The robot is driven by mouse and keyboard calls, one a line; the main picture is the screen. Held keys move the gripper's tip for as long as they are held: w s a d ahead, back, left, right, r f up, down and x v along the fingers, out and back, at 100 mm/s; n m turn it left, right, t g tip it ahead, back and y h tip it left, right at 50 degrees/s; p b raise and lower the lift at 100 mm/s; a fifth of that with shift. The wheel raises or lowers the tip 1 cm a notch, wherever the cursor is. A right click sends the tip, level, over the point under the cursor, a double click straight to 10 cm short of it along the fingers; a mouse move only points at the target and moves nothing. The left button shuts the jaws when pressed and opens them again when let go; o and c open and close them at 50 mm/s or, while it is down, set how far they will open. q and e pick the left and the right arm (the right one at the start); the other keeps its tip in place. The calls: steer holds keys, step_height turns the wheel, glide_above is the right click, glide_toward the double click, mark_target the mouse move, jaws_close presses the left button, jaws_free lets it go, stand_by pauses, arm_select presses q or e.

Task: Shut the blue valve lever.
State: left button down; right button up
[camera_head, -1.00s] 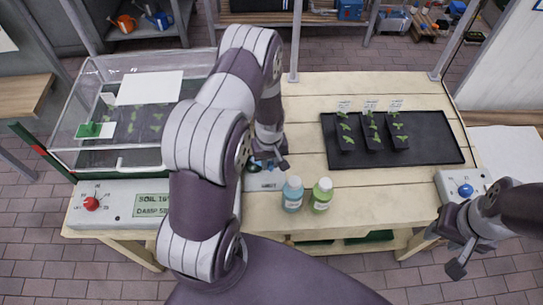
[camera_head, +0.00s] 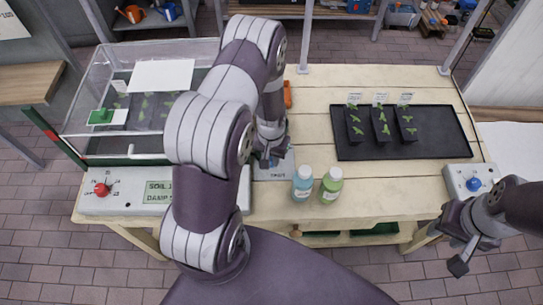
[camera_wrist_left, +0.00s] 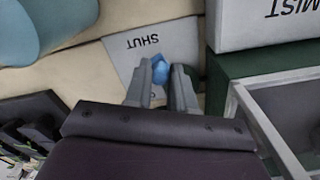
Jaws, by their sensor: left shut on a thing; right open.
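The blue valve lever (camera_wrist_left: 160,70) shows in the left wrist view as a small blue knob between the fingers of my left gripper (camera_wrist_left: 168,82). It sits at the edge of a grey plate (camera_wrist_left: 124,58) with the word SHUT on it. In the head view my left gripper (camera_head: 273,157) reaches down to this plate (camera_head: 272,176), and its fingers are shut on the lever. Most of the lever is hidden by the fingers. My right gripper (camera_head: 447,248) is open and empty in front of the table's right corner.
A black tray (camera_head: 440,145) holds seedling pots. A glass case (camera_head: 85,110) and a red-knob panel (camera_head: 120,201) are at left, a blue-knob box (camera_head: 460,172) at right.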

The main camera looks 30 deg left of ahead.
mark_target(271, 159)
arm_select(q)
steer(key=shift+w+r, duration=0.15)
steer(key=c, duration=1)
jaws_free()
steer(key=shift+s, duration=0.2)
steer(key=shift+w+r, duration=0.1)
steer(key=shift+r, duration=0.25)
step_height(271, 159, up, 12)
steer(key=shift+b, duration=0.8)
